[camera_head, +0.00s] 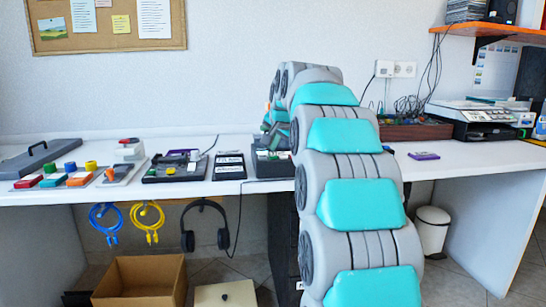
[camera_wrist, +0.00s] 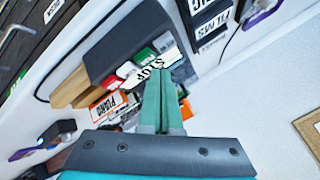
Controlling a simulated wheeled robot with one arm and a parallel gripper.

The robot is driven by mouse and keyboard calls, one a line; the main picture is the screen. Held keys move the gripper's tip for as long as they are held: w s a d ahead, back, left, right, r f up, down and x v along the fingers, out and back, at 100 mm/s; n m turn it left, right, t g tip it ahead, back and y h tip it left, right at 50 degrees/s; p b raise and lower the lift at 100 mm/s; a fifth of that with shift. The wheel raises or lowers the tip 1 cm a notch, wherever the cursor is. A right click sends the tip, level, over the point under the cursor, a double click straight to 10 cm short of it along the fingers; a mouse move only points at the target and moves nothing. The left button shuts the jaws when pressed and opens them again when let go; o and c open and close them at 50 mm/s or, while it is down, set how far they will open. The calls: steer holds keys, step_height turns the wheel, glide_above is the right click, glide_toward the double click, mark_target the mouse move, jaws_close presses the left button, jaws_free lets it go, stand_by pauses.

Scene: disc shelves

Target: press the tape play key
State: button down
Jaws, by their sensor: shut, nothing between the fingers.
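A dark tape device (camera_wrist: 125,38) shows in the wrist view with a row of coloured keys along one edge. I cannot read a play marking. My gripper (camera_wrist: 163,76) is shut and empty, its green fingertips close to the label and keys; contact cannot be told. In the head view a dark device (camera_head: 262,168) sits partly behind my arm, which hides most of the gripper.
An orange PIANO label (camera_wrist: 108,105) and wooden-looking blocks lie left of the fingers. The white desk (camera_head: 440,165) holds a black keyed device (camera_head: 172,167), a dark box (camera_head: 229,166) and coloured blocks at left. A purple item (camera_head: 424,156) lies right of my arm.

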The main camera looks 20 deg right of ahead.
mark_target(273, 157)
steer(key=shift+f, duration=0.45)
steer(key=shift+f, duration=0.35)
stand_by(0.9)
steer(key=shift+r, duration=0.1)
steer(key=shift+r+p, duration=0.4)
steer(key=shift+r, duration=0.35)
steer(key=shift+r+p, duration=1.7)
steer(key=shift+r, duration=0.8)
